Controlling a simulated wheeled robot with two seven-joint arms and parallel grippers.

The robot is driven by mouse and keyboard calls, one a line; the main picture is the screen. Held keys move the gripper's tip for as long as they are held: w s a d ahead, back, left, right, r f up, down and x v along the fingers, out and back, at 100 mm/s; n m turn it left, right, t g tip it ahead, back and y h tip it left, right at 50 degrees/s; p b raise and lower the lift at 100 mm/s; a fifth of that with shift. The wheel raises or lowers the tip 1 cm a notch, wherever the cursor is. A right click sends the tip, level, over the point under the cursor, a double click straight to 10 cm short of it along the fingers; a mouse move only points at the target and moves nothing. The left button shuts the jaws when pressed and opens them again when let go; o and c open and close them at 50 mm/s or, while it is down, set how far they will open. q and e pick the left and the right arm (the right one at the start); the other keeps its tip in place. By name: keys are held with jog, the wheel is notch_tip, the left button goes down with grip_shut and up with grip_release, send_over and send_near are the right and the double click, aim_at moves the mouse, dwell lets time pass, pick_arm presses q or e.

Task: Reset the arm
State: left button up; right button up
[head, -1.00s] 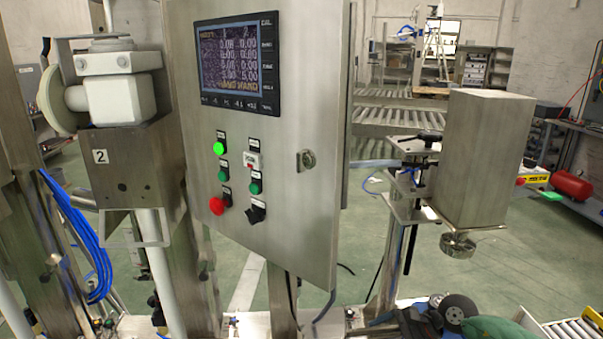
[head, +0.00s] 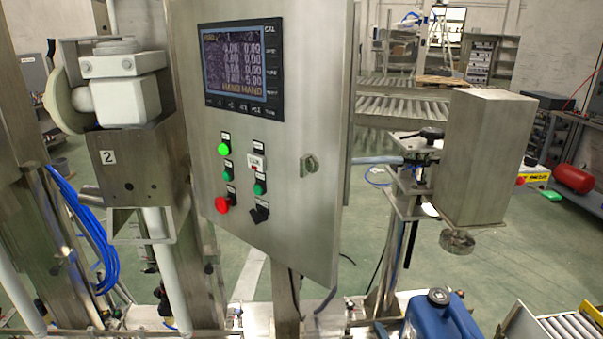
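Neither of my grippers shows in the head view, and neither arm is clearly in sight. A steel control cabinet (head: 285,180) stands in the middle. It carries a lit screen (head: 241,62), a green lit button (head: 223,149), a red knob (head: 222,205), smaller green buttons and a black switch (head: 259,213). A blue canister (head: 440,318) with a dark cap stands at the bottom right, cut off by the picture edge.
A box-shaped steel housing (head: 482,160) stands right of the cabinet. A white valve unit (head: 122,88) on a bracket marked 2 is at the left, with blue hoses (head: 90,235) below. Roller conveyors (head: 405,108) lie behind. Another conveyor (head: 572,325) is at the bottom right.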

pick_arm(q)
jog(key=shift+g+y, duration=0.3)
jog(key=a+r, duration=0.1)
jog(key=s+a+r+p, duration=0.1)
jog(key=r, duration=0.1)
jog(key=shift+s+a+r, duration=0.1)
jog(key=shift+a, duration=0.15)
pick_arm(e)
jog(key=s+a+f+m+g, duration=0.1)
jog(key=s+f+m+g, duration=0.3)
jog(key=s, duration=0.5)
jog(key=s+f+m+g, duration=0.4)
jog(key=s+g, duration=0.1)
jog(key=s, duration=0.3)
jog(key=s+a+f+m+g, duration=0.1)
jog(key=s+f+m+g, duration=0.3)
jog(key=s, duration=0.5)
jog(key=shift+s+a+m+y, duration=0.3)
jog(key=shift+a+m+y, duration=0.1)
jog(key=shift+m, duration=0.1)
